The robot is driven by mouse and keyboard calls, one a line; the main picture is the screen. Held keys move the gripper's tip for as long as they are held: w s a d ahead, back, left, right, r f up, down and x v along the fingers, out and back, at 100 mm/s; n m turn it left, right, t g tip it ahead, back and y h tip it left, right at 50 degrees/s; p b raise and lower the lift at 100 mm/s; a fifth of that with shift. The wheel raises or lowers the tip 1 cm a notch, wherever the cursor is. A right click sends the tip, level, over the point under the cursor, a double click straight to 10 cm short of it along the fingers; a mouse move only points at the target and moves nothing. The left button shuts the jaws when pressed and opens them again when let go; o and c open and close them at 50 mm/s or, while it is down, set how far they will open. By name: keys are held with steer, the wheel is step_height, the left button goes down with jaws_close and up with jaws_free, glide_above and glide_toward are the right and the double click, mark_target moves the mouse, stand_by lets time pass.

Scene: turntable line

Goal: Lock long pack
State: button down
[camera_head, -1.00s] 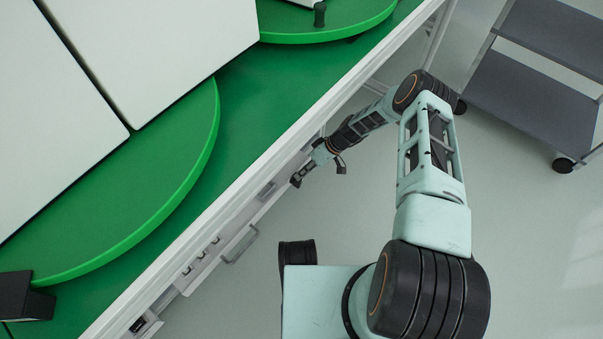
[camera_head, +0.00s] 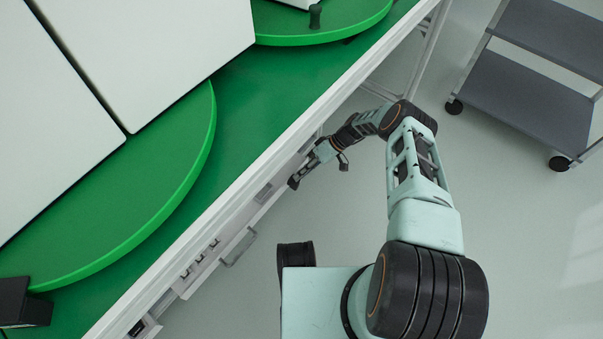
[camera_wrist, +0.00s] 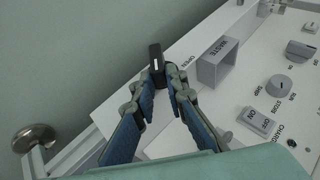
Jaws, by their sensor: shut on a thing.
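A black upright lever handle (camera_wrist: 156,54) with a pale mark on its face stands at the edge of a white control panel (camera_wrist: 188,44), near the label OPEN. My gripper (camera_wrist: 164,76) has its two blue-padded fingers closed in on this handle, whose lower part is partly hidden between them. In the head view my gripper (camera_head: 294,182) is low beside the front of the white-edged bench; the handle is too small to make out there. No pack can be clearly identified.
The panel carries a grey WASTE box (camera_wrist: 217,62), a RUN/STORE/SHIP knob (camera_wrist: 279,85), an ON switch (camera_wrist: 257,122) and another knob (camera_wrist: 301,50). A green turntable (camera_head: 150,200) lies on the bench above. A grey cart (camera_head: 525,100) stands at right, with clear floor between.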

steer(key=shift+s+a+f, duration=0.15)
steer(key=shift+a+f, duration=0.1)
steer(key=c, duration=1.9)
jaws_free()
steer(key=shift+c, duration=0.2)
steer(key=shift+d+r, duration=0.1)
steer(key=shift+r, duration=0.05)
steer(key=v, duration=1.2)
